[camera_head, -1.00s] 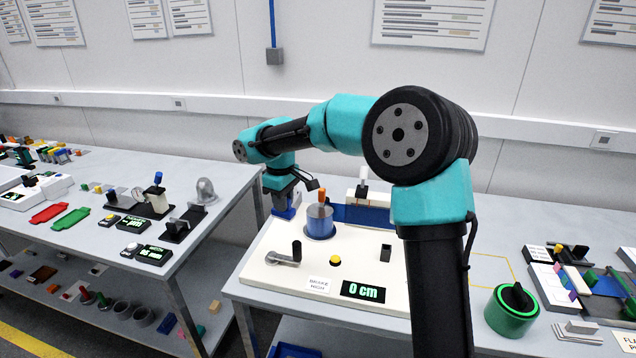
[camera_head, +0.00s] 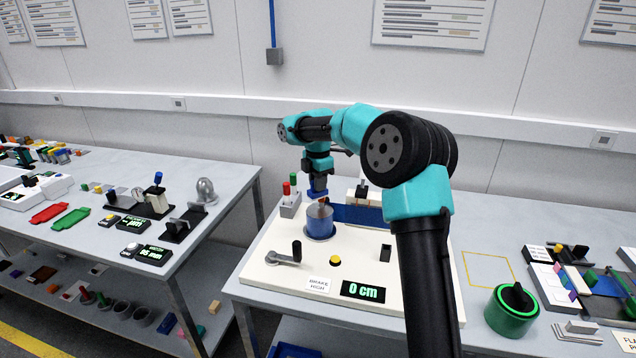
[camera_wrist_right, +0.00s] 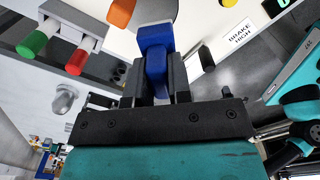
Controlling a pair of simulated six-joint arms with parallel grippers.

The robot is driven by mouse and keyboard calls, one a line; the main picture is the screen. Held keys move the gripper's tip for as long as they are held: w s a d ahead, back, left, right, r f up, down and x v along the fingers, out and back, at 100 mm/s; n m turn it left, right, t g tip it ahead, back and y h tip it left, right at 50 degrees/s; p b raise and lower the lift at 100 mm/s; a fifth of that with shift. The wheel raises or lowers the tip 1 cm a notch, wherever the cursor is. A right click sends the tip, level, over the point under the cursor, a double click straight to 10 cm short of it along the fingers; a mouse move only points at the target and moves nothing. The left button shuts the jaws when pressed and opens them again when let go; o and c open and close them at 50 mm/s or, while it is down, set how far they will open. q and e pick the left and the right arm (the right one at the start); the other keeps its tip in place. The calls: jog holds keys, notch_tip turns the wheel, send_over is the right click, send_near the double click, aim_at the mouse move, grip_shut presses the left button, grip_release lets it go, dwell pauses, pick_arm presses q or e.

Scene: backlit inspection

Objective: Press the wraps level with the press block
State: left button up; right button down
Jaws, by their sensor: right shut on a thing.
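My right gripper (camera_head: 318,184) is shut on a small blue block (camera_wrist_right: 155,38), which I take to be the press block. In the right wrist view the block stands out past the dark fingers (camera_wrist_right: 157,76). In the head view the gripper points down and holds the block just above the blue drum (camera_head: 320,224) on the white base. I cannot make out single wraps or whether the block touches anything. My left gripper is not in view.
A holder with a red peg (camera_head: 287,188) and a green peg stands left of the gripper. A blue panel (camera_head: 358,214) is right of the drum. A crank (camera_head: 284,258), yellow button (camera_head: 335,261) and display reading 0 cm (camera_head: 363,291) are in front. A green-black pot (camera_head: 511,309) stands right.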

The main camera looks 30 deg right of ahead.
aim_at(318, 198)
dwell(0.4)
jog(key=shift+f, duration=3)
jog(key=shift+f, duration=0.6)
jog(key=shift+r, duration=0.1)
jog(key=shift+r, duration=3.45)
